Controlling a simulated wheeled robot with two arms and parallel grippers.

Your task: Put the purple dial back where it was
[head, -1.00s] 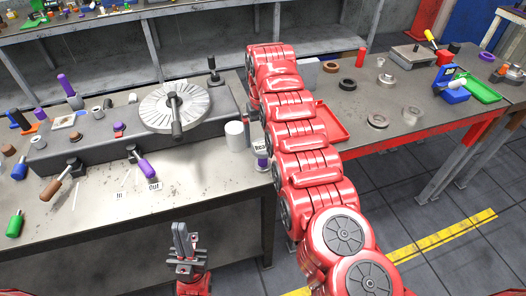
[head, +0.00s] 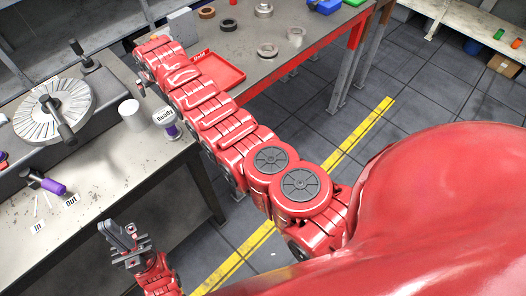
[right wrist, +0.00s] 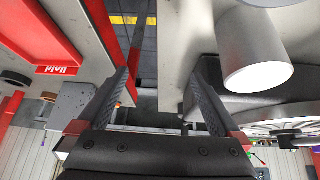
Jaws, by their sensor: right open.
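I cannot tell for certain which thing is the purple dial. In the head view a purple handle (head: 50,186) sits on the grey machine's front, above the "In" and "Out" labels. Another purple piece (head: 172,131) shows beneath the "Ready" label (head: 165,116) near the bench's right end. My right gripper (right wrist: 164,78) is open and empty in its wrist view, over the gap between the benches. In the head view it is mostly hidden at the arm's far end. My left gripper (head: 120,238) points up in front of the left bench, apart from everything; its jaw gap is unclear.
A white cylinder (head: 132,113) stands near the right gripper; it looms close in the wrist view (right wrist: 255,65). A red "Hold" tray (head: 222,72) lies on the right bench. A large round grey plate (head: 35,112) with a handle tops the machine. Floor between benches is free.

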